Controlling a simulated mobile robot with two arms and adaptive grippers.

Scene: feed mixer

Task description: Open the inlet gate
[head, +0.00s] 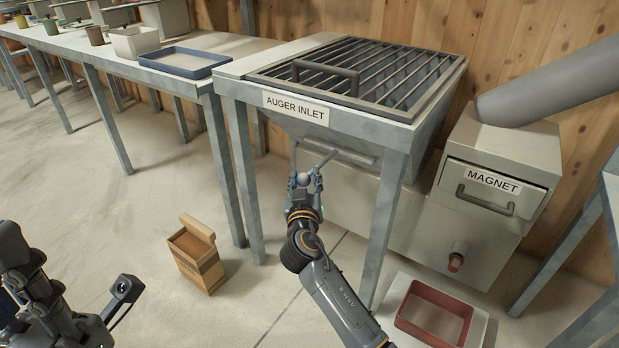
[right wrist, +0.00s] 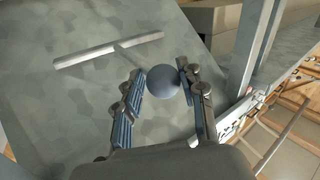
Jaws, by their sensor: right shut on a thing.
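The auger inlet hopper (head: 430,140) has a grate on top and an AUGER INLET label (head: 296,107). Below the label, a flat gate bar (head: 340,152) lies across its sloping front; it also shows in the right wrist view (right wrist: 108,49). A thin rod runs from the bar to a round grey knob (right wrist: 163,82). My right gripper (head: 304,181) is shut on this knob, with one finger on each side of it in the right wrist view (right wrist: 161,92). My left arm shows at the lower left of the head view, but its fingers are not visible.
A table leg (head: 390,215) stands close right of my right arm. An open feed box (head: 196,257) is on the floor to the left. The magnet drawer (head: 490,190) and a red tray (head: 436,312) are at the right.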

